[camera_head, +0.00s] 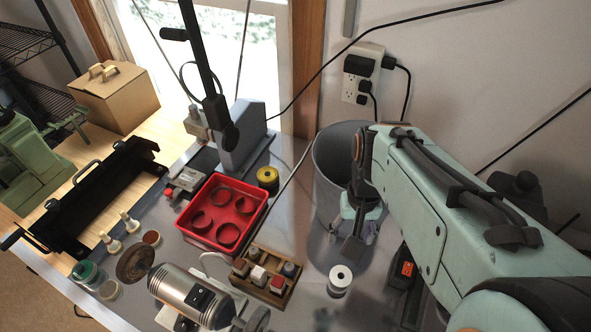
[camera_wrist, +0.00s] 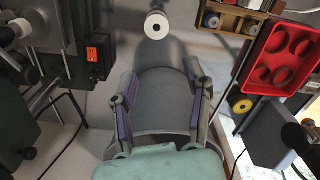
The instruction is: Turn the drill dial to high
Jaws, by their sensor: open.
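I cannot make out a drill dial with a high mark in either view. A black box with an orange-red switch (camera_head: 406,268) stands on the bench, partly hidden by my arm. It also shows in the wrist view (camera_wrist: 95,58), beside a dark machine with knobs and a lever (camera_wrist: 38,42). I cannot tell whether this machine is the drill. My gripper (camera_head: 360,238) is open and empty, pointing down by the grey bin. In the wrist view, its two purple-padded fingers (camera_wrist: 160,88) stand wide apart, with the bin between them in the picture and the machine to their left.
The grey bin (camera_head: 330,165) stands by the wall. A white spool (camera_head: 340,279) is near my gripper. A wooden block holder (camera_head: 265,283), red tray (camera_head: 222,250), yellow spool (camera_head: 268,178) and silver motor (camera_head: 192,298) lie left. Cables run along the wall.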

